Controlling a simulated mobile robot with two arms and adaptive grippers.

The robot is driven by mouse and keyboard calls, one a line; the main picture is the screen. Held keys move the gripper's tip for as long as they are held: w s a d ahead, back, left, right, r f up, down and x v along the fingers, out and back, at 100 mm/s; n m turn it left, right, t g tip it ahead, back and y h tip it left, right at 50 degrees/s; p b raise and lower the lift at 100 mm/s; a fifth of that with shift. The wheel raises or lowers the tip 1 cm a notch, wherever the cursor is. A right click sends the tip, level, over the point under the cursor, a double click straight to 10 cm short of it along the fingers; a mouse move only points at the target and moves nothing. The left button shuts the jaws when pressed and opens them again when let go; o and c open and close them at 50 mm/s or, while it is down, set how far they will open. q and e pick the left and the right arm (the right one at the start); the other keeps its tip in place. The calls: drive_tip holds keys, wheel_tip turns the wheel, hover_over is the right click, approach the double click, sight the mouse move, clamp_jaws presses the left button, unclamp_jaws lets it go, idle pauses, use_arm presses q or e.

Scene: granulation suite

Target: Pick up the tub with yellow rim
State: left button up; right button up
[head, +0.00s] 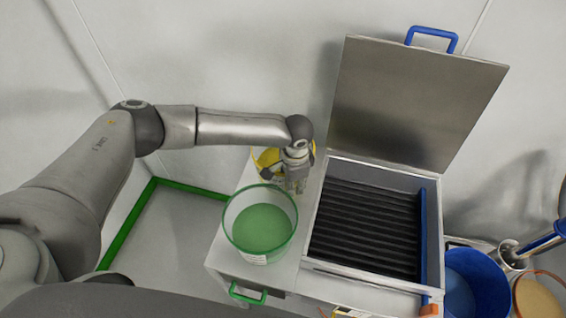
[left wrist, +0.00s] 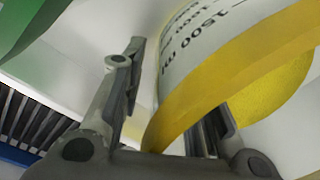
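The tub with yellow rim (head: 267,158) stands on the white bench top behind the green-rimmed tub, partly hidden by my left gripper (head: 295,184). My left gripper points down at the tub's right side. In the left wrist view the tub's yellow rim (left wrist: 232,76) and printed wall run between the two fingers of the left gripper (left wrist: 172,88). One finger is outside the wall and the other is on the inner side, with yellow contents beyond it. A gap shows between the outer finger and the wall, so the gripper looks open. My right gripper is out of view.
A green-rimmed tub (head: 260,226) with green contents stands close in front. To the right is an open metal box (head: 432,236) with dark ribs inside and a raised lid (head: 412,100). A blue bin (head: 476,284) stands at the lower right.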

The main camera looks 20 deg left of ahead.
use_arm(q)
clamp_jaws()
drive_tip(key=shift+r, duration=0.1)
idle(0.3)
drive_tip(key=shift+r, duration=0.15)
wheel_tip(320, 180, up, 10)
drive_tip(key=b, duration=0.2)
